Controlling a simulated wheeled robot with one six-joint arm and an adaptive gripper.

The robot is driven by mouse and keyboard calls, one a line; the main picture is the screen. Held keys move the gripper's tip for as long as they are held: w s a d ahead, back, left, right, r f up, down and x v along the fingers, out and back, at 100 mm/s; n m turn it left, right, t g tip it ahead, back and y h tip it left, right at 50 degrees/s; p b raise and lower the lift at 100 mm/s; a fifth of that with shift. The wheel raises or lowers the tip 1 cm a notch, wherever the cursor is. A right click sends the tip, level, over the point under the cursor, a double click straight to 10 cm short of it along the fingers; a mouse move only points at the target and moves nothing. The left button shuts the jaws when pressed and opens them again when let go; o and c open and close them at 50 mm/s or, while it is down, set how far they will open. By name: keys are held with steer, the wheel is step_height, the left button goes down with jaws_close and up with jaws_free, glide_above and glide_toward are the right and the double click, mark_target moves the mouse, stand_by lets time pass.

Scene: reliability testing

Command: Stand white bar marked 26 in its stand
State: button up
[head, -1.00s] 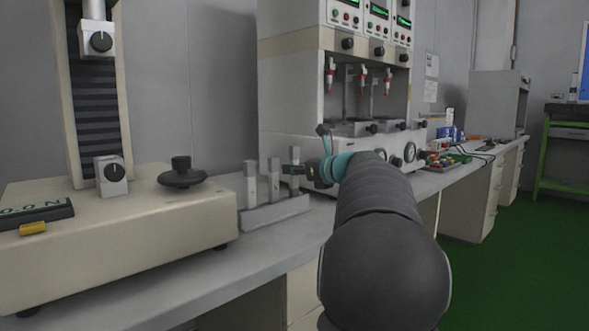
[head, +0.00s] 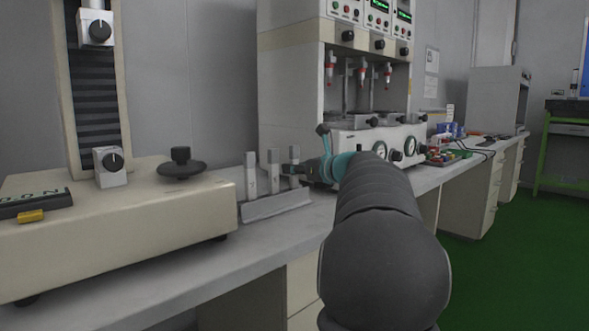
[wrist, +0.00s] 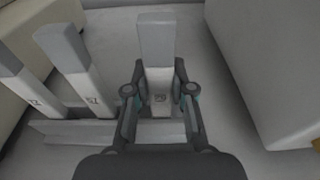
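The white bar marked 26 (wrist: 157,42) has a grey upper part and stands upright in the middle of the wrist view; its number is small and blurred. It is also in the head view (head: 294,155). My gripper (wrist: 160,68) has a finger close on each side of it and looks shut on it. The bar's lower end is at the right end of the pale grey stand (head: 277,206), which also shows in the wrist view (wrist: 75,132). I cannot tell whether the bar is fully seated, as my gripper hides part of its base.
Two similar bars, one in the middle (head: 272,170) and one at the left (head: 250,174), stand in the stand. A beige tester (head: 120,220) is on the left. A beige machine with gauges (head: 290,90) stands behind. Bench (head: 260,245) in front is clear.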

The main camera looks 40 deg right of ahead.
steer(key=o, duration=0.5)
steer(key=s, duration=0.4)
steer(key=s+r, duration=0.1)
steer(key=s, duration=0.3)
steer(key=s+d, duration=0.1)
steer(key=s, duration=0.3)
steer(key=shift+r, duration=0.4)
steer(key=shift+a, duration=0.15)
